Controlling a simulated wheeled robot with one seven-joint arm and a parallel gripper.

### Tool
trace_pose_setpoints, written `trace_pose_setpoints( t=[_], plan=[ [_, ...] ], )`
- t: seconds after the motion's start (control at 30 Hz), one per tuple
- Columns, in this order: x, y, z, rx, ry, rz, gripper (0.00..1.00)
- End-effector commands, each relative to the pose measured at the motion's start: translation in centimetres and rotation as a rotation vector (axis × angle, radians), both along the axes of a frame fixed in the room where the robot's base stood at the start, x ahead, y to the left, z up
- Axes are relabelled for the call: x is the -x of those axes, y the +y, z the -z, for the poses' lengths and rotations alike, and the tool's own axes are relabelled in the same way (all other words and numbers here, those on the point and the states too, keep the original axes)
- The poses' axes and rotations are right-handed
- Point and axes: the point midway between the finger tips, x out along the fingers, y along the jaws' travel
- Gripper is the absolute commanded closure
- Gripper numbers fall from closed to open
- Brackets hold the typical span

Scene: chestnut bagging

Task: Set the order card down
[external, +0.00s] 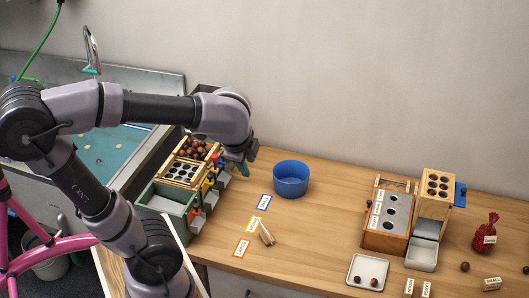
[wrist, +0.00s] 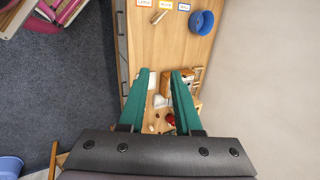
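No card shows in my gripper (wrist: 160,72), whose two teal fingers stand apart with a clear gap between them. In the external view the gripper (external: 244,163) hangs above the table's left part, beside the sorter and left of the blue bowl. A small wooden tent-like piece (external: 266,233), which may be the order card, rests on the table next to the yellow-bordered label (external: 253,223). It also shows in the wrist view (wrist: 158,17). A blue-bordered label (external: 264,202) and an orange-bordered label (external: 241,248) lie flat in line with the yellow one.
The blue bowl (external: 291,180) stands behind the labels. A sorter with chestnuts (external: 165,203) is at the left edge. At right are a wooden box with holes (external: 386,215), a white tray (external: 356,284), a red net bag (external: 486,234) and several small labelled blocks. The table's middle is clear.

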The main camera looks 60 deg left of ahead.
Motion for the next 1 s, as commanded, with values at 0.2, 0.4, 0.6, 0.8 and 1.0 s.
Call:
trace_pose_setpoints(
  t=[0.2, 0.4, 0.6, 0.8, 1.0],
  plan=[
    [2.1, -2.5, -3.4, 0.271, -0.306, -0.237, 0.67],
    [2.7, -3.2, -4.2, 0.359, -0.381, -0.303, 0.67],
    [2.7, -3.2, -4.2, 0.358, -0.380, -0.304, 0.67],
    [2.7, -3.2, -4.2, 0.356, -0.379, -0.302, 0.67],
    [2.7, -3.1, -4.2, 0.356, -0.379, -0.302, 0.67]
  ],
)
